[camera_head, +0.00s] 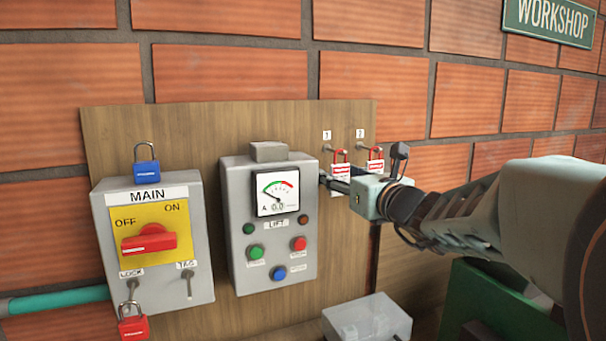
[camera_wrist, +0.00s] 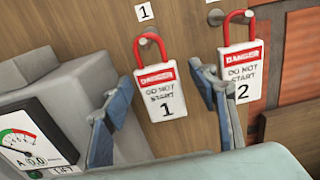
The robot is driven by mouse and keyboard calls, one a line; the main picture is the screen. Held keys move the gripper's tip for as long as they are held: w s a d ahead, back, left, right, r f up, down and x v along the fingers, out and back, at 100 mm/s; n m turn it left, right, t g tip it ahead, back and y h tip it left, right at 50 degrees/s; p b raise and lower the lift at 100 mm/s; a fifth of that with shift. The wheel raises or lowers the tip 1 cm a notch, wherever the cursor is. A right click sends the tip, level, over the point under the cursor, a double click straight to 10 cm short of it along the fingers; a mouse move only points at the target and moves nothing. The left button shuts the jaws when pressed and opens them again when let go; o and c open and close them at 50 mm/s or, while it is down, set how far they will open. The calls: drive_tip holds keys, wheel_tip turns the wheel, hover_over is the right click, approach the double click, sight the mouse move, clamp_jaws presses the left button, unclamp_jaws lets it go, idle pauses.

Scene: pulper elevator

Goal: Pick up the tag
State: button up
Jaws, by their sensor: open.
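Two white tags with red "DANGER DO NOT START" headers and red loops hang from pegs on the wooden board. Tag 1 (camera_head: 341,167) is the left one; in the wrist view tag 1 (camera_wrist: 165,96) shows between my fingers. Tag 2 (camera_head: 376,164) hangs to its right; in the wrist view tag 2 (camera_wrist: 241,65) is partly behind my right finger. My gripper (camera_head: 335,184) is open and empty, its fingers on either side of tag 1 in the wrist view (camera_wrist: 160,88). Whether a finger touches a tag, I cannot tell. My gripper hides the tags' lower parts in the head view.
The grey lift box (camera_head: 236,245) with its gauge stands close left of my gripper. Further left is the MAIN switch box (camera_head: 200,255), with a blue padlock (camera_head: 146,170) above and a red padlock (camera_head: 133,325) below. A clear box (camera_head: 368,322) sits below.

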drive_tip(key=shift+w, duration=0.2)
drive_tip(key=shift+s+r, duration=0.1)
drive_tip(key=shift+s, duration=0.1)
drive_tip(key=shift+c, duration=1.3)
drive_tip(key=c, duration=0.9)
drive_tip(key=shift+r, duration=0.1)
